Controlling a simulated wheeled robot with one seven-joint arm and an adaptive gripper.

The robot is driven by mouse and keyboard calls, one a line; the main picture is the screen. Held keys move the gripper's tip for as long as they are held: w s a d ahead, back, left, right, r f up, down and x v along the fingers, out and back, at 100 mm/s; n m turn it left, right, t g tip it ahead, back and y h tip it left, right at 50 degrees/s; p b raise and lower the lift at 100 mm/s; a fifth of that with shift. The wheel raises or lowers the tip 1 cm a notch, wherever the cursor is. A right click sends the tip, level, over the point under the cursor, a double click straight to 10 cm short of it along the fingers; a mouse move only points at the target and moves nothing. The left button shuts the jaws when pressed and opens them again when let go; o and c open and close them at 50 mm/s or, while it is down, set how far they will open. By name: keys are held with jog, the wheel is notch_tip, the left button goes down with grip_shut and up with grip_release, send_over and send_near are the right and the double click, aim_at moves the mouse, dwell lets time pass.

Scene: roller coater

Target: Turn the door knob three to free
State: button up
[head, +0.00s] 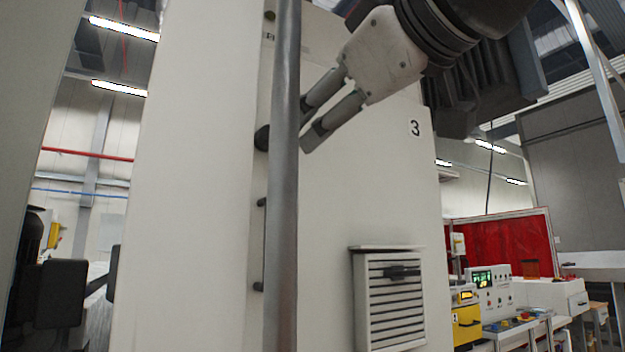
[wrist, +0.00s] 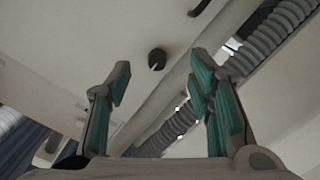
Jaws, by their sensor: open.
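A tall white cabinet (head: 340,200) carries the number 3 on its front. A black round knob (head: 262,137) sits on its narrower left face, partly hidden by a grey pole. The wrist view shows a black knob (wrist: 156,59) with a pale mark, ahead of the fingers and between their directions. My gripper (head: 306,122) reaches in from the upper right, its fingertips beside the pole and right of the knob. In the wrist view my gripper (wrist: 160,88) is open, with nothing between its fingers. It appears apart from the knob.
The grey vertical pole (head: 284,200) stands between the head camera and the cabinet. A long dark handle (head: 263,245) is below the knob. A louvred vent (head: 392,295) is low on the front. Ribbed hoses (wrist: 262,45) cross the wrist view at right.

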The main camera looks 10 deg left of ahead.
aim_at(271, 134)
jog(key=shift+n+y, duration=0.5)
jog(key=r+x, duration=0.1)
jog(key=x, duration=0.3)
jog(key=r+p+x, duration=0.1)
jog(key=x, duration=0.4)
jog(key=a+r+p+x, duration=0.1)
jog(key=x, duration=0.3)
jog(key=shift+s+a, duration=0.1)
jog(key=shift+a, duration=0.2)
jog(key=shift+c, duration=0.6)
grip_shut()
